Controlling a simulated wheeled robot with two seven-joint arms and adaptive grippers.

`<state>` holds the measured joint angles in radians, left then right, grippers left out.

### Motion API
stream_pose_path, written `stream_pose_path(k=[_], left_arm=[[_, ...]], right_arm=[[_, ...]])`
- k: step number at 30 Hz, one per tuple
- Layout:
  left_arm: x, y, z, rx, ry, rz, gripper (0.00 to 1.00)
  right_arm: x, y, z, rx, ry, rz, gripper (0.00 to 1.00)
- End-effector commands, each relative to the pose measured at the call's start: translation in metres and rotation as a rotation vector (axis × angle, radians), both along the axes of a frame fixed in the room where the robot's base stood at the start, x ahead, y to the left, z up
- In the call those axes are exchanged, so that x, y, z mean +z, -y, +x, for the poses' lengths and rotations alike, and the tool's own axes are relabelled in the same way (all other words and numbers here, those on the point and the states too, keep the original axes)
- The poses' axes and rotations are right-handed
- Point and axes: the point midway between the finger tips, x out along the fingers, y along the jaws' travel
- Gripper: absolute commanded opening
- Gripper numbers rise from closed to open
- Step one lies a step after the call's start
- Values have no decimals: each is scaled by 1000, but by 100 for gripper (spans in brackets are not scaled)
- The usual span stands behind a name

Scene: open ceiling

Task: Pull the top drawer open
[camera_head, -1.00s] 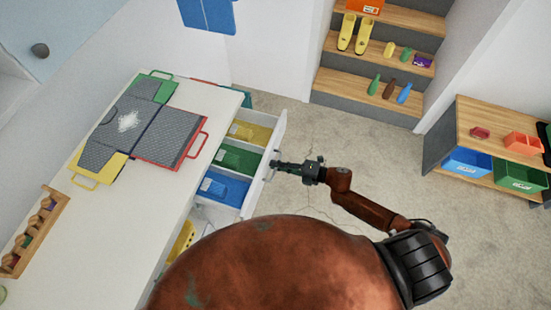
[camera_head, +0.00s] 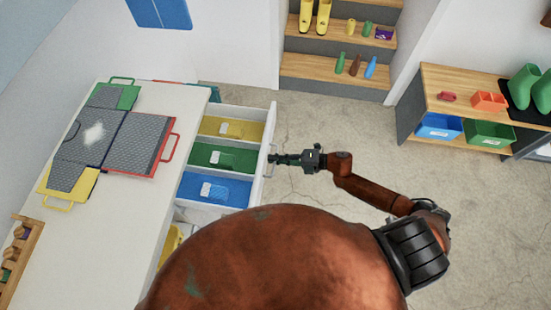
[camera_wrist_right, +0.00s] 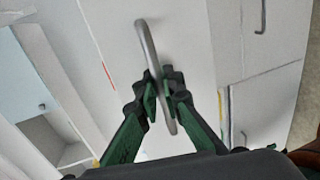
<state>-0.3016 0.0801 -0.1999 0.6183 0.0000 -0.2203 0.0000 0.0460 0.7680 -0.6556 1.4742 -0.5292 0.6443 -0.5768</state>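The top drawer (camera_head: 270,122) stands out from the white cabinet (camera_head: 135,215), open, with yellow (camera_head: 245,131), green (camera_head: 238,159) and blue (camera_head: 232,189) compartments inside. Its front faces right in the head view. My right gripper (camera_head: 273,159) is at the drawer front, reaching in from the right. In the right wrist view, the curved metal handle (camera_wrist_right: 147,42) passes between the fingertips of the gripper (camera_wrist_right: 166,92), which look closed around it. The contact is too small to see in the head view. My left gripper is not in view.
Steps (camera_head: 335,75) and a wooden shelf (camera_head: 460,100) stand further off. Bare floor (camera_head: 330,120) lies right of the drawer.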

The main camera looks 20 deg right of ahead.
Motion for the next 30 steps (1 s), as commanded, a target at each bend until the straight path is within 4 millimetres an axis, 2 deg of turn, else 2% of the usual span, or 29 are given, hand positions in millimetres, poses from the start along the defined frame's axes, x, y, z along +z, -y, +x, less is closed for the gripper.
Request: stream_pose_path(k=[4, 14, 19, 30], left_arm=[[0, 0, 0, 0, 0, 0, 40], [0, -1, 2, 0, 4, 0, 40], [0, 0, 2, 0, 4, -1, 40], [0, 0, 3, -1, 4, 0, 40]], right_arm=[[-1, -1, -2, 4, -2, 1, 15], [0, 4, -3, 0, -1, 0, 15], [5, 26, -15, 0, -3, -1, 15], [19, 86, -50, 1, -3, -1, 15]])
